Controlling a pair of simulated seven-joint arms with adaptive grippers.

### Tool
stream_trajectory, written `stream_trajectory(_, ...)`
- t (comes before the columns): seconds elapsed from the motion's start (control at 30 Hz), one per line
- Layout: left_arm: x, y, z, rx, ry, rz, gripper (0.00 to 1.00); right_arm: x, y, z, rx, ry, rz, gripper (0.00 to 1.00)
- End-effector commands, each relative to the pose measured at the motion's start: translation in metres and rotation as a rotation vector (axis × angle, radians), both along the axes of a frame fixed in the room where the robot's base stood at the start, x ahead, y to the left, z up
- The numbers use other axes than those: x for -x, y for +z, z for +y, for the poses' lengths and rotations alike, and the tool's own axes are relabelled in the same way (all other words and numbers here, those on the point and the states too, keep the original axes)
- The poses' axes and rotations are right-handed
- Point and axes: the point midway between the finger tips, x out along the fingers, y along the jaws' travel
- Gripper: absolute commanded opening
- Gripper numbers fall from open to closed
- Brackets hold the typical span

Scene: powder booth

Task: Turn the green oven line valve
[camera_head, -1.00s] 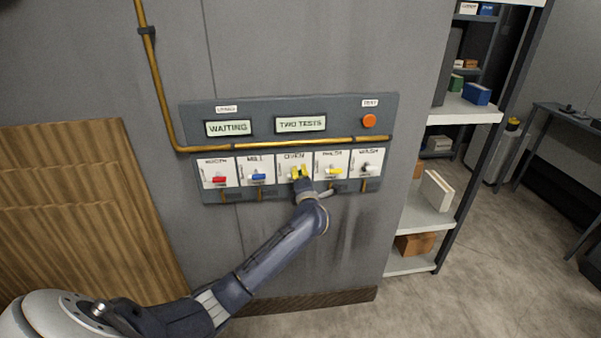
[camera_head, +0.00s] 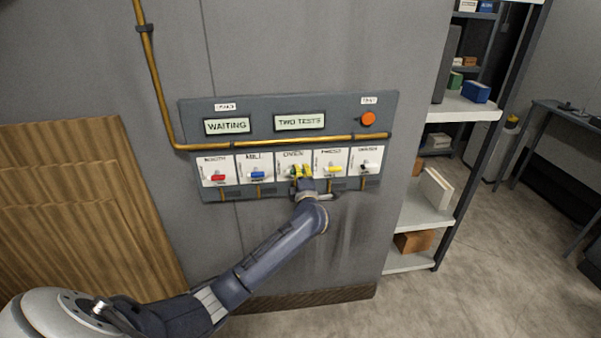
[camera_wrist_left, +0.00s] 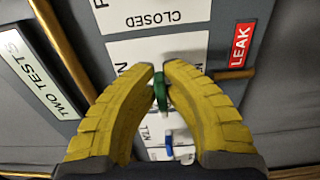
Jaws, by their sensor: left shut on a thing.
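The green oven valve handle (camera_head: 294,171) is the middle one in a row of valves on the grey wall panel, under a white OVEN card. My left gripper (camera_head: 302,171) reaches it from below with its yellow fingers. In the left wrist view the two fingertips (camera_wrist_left: 161,80) are closed in on the green handle (camera_wrist_left: 161,95), one on each side. Part of the handle is hidden by the fingers. My right gripper is in neither view.
Above are a brass pipe (camera_head: 270,142), WAITING (camera_head: 228,126) and TWO TESTS (camera_head: 300,122) displays, and an orange button (camera_head: 368,119). A red LEAK tag (camera_wrist_left: 239,46) shows in the wrist view.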

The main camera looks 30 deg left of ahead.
Motion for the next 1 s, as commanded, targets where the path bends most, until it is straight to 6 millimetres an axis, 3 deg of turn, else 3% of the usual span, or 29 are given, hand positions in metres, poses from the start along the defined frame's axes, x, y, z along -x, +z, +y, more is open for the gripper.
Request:
stream_trajectory(0.1,0.000,0.003,0.003,-0.004,0.003,-0.005,0.00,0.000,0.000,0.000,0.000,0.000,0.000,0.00)
stream_trajectory(0.13,0.000,0.003,0.003,-0.004,0.003,-0.005,0.12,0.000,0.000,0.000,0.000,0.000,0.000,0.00)
stream_trajectory(0.3,0.000,0.002,0.002,-0.002,0.002,-0.003,0.32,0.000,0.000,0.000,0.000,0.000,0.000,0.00)
stream_trajectory(0.67,0.004,0.000,-0.003,0.000,0.000,-0.001,0.33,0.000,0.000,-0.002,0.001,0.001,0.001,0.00)
stream_trajectory(1.0,0.045,0.000,-0.035,0.003,-0.001,-0.002,0.33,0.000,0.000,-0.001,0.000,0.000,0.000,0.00)
